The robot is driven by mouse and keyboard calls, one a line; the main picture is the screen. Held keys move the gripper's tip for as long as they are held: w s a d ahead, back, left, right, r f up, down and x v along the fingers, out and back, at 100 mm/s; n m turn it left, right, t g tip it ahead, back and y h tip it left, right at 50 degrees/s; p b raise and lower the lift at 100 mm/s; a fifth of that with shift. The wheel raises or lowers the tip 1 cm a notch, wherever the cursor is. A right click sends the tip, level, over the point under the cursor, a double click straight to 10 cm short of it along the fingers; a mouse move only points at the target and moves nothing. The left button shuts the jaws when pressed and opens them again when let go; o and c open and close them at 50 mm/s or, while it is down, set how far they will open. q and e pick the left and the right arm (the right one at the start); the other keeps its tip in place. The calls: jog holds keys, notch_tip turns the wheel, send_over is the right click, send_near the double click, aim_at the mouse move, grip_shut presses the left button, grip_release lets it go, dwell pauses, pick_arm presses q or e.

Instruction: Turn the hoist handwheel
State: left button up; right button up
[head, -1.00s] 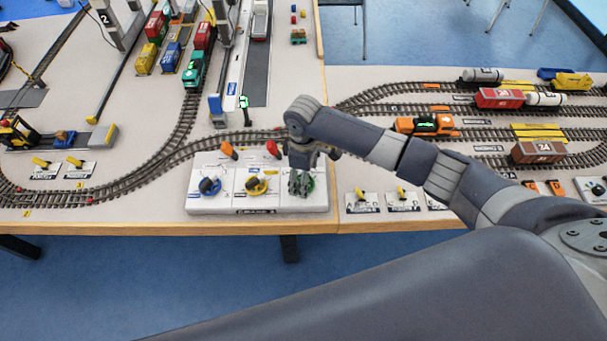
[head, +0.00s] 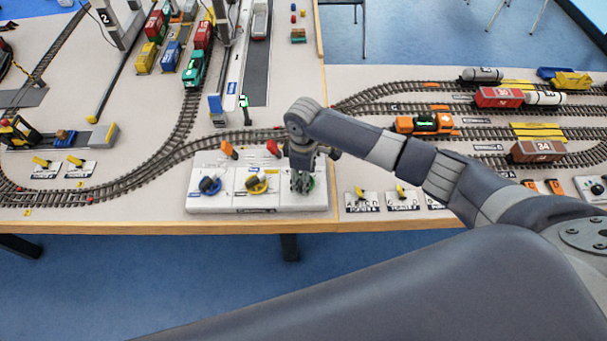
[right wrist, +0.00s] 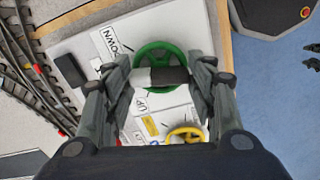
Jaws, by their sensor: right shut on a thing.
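The green handwheel (right wrist: 160,46) sits on a white panel marked UP and DOWN in the right wrist view. In the head view only a sliver of its green rim (head: 310,184) shows behind my gripper. My right gripper (head: 301,187) reaches down onto it from above. In the right wrist view its fingers (right wrist: 168,77) stand on either side of the wheel's middle, shut on it. The fingers hide part of the rim and hub. My left gripper is out of view.
A yellow handwheel (head: 257,185) and a blue handwheel (head: 209,184) stand to the left on the same console. An orange lever (head: 227,148) and a red lever (head: 272,148) rise behind them. Railway track runs close behind. The table's front edge is just in front.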

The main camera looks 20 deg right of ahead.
jog(key=n+p, duration=0.1)
jog(key=n, duration=0.1)
jog(key=shift+r+n, duration=0.1)
jog(key=shift+n, duration=0.2)
jog(key=n, duration=0.2)
jog(key=shift+n+p, duration=0.3)
jog(key=shift+n, duration=0.1)
jog(key=n, duration=0.3)
jog(key=shift+n, duration=2.1)
jog(key=o, duration=1)
jog(key=shift+o, duration=0.2)
notch_tip(320, 180, up, 12)
